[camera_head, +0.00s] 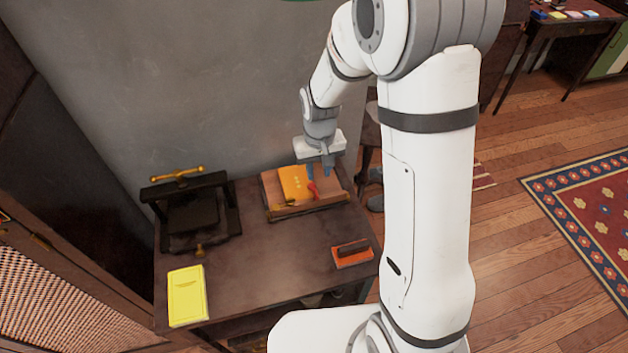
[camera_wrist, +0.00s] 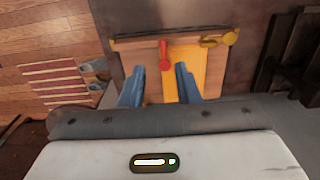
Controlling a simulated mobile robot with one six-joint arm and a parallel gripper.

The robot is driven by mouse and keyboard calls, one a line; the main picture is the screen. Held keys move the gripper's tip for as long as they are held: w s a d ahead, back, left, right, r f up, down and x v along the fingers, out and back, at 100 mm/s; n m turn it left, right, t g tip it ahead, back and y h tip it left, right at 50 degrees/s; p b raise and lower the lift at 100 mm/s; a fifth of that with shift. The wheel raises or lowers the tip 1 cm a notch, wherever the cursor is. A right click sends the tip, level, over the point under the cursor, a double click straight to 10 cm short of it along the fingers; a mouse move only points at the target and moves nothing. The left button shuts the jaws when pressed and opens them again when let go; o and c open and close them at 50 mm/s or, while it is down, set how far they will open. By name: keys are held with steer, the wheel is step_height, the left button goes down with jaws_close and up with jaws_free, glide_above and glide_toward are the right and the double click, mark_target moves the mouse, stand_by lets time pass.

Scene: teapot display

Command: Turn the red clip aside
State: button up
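The red clip (camera_head: 313,189) is a small lever with a round end beside the orange book in the wooden tray. In the wrist view the red clip (camera_wrist: 164,56) points from the tray's edge toward my gripper, its round end at the orange book's edge (camera_wrist: 190,58). My gripper (camera_head: 320,170) is over the back right part of the tray, its blue fingers pointing down. In the wrist view my gripper (camera_wrist: 158,80) is open, with nothing visible between its fingertips. The red clip lies just beyond the gap between them and looks apart from both.
The wooden tray (camera_head: 336,200) has a raised front edge and a brass clip (camera_wrist: 220,40) beside the red one. A black press (camera_head: 195,210) stands left of it. A yellow pad (camera_head: 187,295) and an orange block (camera_head: 352,254) lie in front. The middle of the dark table (camera_head: 265,265) is clear.

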mark_target(315, 193)
steer(key=shift+w+a+f, duration=0.2)
steer(key=shift+a+f, duration=0.1)
steer(key=shift+f, duration=0.3)
step_height(315, 193, down, 8)
steer(key=shift+r+p, duration=0.2)
steer(key=shift+p, duration=0.25)
jaws_close()
steer(key=shift+a, duration=0.1)
